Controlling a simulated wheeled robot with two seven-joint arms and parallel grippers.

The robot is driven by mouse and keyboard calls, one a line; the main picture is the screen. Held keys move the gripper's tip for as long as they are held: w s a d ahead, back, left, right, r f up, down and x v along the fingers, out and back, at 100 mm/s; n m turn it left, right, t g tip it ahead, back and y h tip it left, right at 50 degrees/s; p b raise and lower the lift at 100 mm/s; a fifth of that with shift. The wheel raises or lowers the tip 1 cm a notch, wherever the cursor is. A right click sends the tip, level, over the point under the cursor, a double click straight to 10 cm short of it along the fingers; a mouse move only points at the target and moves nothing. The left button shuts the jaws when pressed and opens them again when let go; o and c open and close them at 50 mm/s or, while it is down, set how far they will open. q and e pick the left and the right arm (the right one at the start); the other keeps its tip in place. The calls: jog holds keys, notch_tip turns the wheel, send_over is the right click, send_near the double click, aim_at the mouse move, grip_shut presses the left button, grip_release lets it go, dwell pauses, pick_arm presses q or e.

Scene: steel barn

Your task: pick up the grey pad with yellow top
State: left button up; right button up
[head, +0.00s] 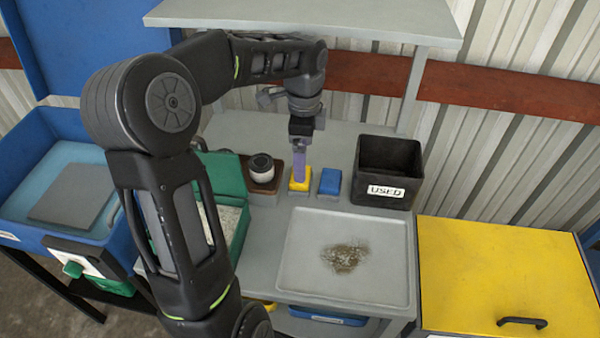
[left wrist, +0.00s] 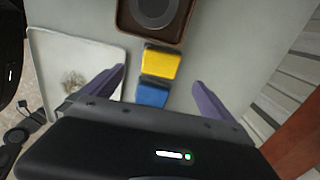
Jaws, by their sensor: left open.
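The pad with the yellow top (head: 299,186) sits on the grey bench, with a blue-topped pad (head: 330,182) just to its right. My left gripper (head: 299,172) points down right above the yellow-topped pad, its purple fingers partly hiding it. In the left wrist view the gripper (left wrist: 158,75) is open, with one finger on each side and wide gaps to the pads. The yellow-topped pad (left wrist: 161,62) and the blue-topped pad (left wrist: 152,95) both show between the fingers. Nothing is held. My right gripper is out of view.
A black bin marked USED (head: 388,157) stands right of the pads. A brown holder (head: 262,184) with a round container (head: 262,168) is close on the left. A pale tray (head: 300,275) with a dirt patch lies in front. A grey shelf (head: 310,22) overhangs the bench.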

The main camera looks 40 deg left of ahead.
pick_arm(q)
jog(key=shift+f, duration=1.15)
jog(key=shift+s+a+f+p, duration=0.1)
jog(key=shift+f+p, duration=0.2)
jog(key=shift+f, duration=1.05)
jog(key=shift+a+f+p, duration=0.1)
jog(key=shift+f+p, duration=0.2)
jog(key=shift+f, duration=1)
jog(key=c, duration=1.5)
jog(key=shift+o, duration=0.2)
jog(key=shift+r, duration=0.15)
